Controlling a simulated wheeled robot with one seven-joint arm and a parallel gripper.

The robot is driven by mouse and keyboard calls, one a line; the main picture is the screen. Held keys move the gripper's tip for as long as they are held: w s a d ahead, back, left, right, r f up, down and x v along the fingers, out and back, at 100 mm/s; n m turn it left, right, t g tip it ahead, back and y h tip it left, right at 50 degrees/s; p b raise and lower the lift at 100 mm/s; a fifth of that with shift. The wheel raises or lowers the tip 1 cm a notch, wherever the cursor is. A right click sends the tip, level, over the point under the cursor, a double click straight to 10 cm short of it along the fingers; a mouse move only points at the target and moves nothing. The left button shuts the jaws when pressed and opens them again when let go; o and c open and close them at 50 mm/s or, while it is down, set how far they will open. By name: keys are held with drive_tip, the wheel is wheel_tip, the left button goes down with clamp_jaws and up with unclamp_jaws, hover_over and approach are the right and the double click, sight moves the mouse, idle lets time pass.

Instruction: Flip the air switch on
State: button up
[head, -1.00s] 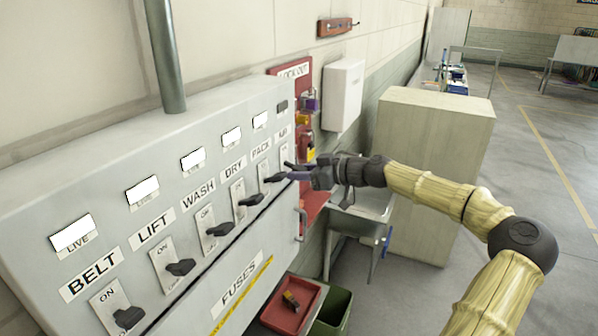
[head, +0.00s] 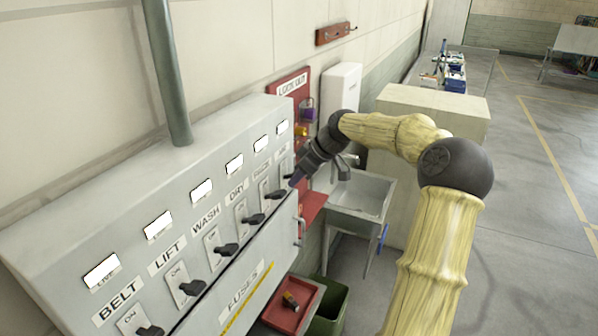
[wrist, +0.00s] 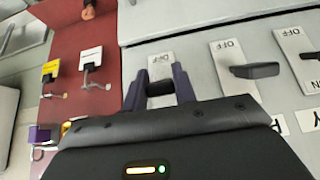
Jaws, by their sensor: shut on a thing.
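A grey switch panel (head: 140,225) carries a slanted row of black lever switches on pale ON/OFF plates. My gripper (head: 296,180) is at the far right end of this row, pointing down and left. In the wrist view, its two purple fingers (wrist: 159,80) stand on either side of the endmost black lever (wrist: 160,89) and are shut on it. An OFF label (wrist: 162,60) shows just beyond that lever.
A red lockout board (head: 290,88) with padlocks hangs beyond the panel. A metal sink (head: 362,195) and a pale cabinet (head: 450,125) stand to the right. A red tray (head: 290,310) and a green bin (head: 328,308) are below. Floor at right is open.

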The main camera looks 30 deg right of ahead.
drive_tip(key=shift+w+r, duration=0.1)
drive_tip(key=shift+r, duration=0.15)
drive_tip(key=shift+c, duration=0.2)
drive_tip(key=o, duration=1)
drive_tip(key=shift+f, duration=0.1)
drive_tip(key=b+v, duration=0.4)
drive_tip(key=v, duration=1.3)
drive_tip(key=shift+r, duration=0.2)
